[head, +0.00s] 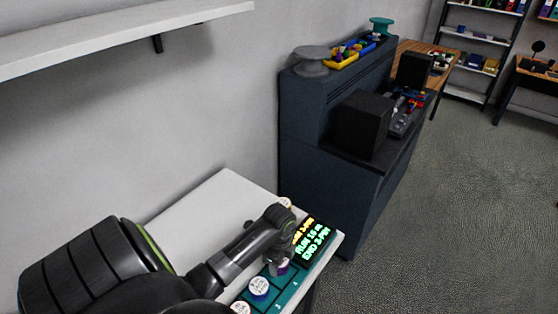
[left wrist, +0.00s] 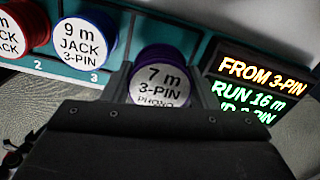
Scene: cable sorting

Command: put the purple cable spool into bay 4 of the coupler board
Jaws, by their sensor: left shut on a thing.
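The purple cable spool (left wrist: 165,62) has a white label reading 7 m, 3-PIN, and a partly hidden third line that looks like PHONO. My left gripper (left wrist: 160,88) is shut on it, one finger on each side. In the head view the spool (head: 281,268) shows under my gripper, over the teal coupler board (head: 268,301) beside the printed 4. I cannot tell whether it is fully down in bay 4. A blue spool (left wrist: 84,40) labelled 9 m JACK 3-PIN stands in bay 3, and a red spool (left wrist: 25,25) in bay 2. My right gripper is not in view.
A lit display (head: 313,241) reading RUN 16 m, END 3-PIN stands at the board's end, close to my gripper. The white table (head: 185,212) is bare behind my arm. A dark cabinet (head: 310,165) stands beyond; a white shelf (head: 120,32) hangs above.

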